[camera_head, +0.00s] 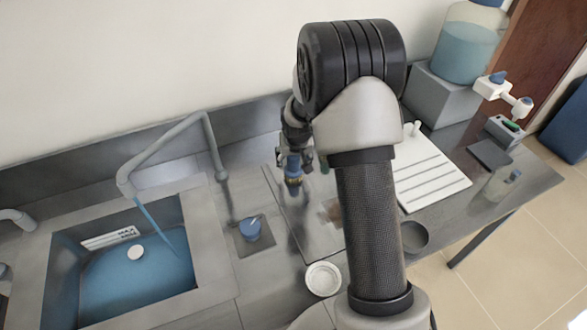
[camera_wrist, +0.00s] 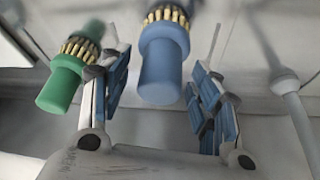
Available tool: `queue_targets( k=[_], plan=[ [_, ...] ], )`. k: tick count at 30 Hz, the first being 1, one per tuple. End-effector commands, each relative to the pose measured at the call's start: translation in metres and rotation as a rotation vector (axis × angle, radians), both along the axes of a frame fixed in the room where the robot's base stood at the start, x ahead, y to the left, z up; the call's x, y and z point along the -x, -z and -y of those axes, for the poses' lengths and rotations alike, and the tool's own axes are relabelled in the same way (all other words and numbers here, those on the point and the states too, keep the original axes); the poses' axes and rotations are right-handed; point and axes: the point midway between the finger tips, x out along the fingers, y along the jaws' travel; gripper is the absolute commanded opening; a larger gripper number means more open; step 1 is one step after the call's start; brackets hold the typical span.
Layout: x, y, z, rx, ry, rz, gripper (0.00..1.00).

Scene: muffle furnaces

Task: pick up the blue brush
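The blue brush (camera_wrist: 160,72) has a blue handle end and a golden bristle or ferrule band. In the wrist view it lies between the two fingers of my gripper (camera_wrist: 158,85). My gripper is open, with a visible gap on each side of the brush. In the head view the blue brush (camera_head: 292,168) shows just below my gripper (camera_head: 298,156), partly covered by it. A green brush (camera_wrist: 62,82) of like shape is left of the left finger in the wrist view, outside the grip. In the head view my arm hides much of this area.
A sink (camera_head: 130,290) with blue water and a tall faucet (camera_head: 165,150) is on the left. A blue item (camera_head: 250,228), a white bowl (camera_head: 323,278) and a dark bowl (camera_head: 413,238) stand on the counter. A white slotted board (camera_head: 432,172) is right of my arm.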

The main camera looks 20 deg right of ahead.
Motion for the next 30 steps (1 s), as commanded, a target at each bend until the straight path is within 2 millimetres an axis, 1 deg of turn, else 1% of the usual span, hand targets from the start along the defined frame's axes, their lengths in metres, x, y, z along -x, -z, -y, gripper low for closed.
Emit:
queue_targets(
  k=[1,2,21,30],
  plan=[
    [0.0002,0.0000,-0.0001,0.000,0.000,0.000,0.53],
    [0.0002,0.0000,-0.0001,0.000,0.000,-0.001,0.51],
    [0.0004,0.0001,-0.0001,0.000,0.000,-0.001,0.08],
    [0.0000,-0.0022,-0.0001,0.000,0.000,0.000,0.07]
  ],
)
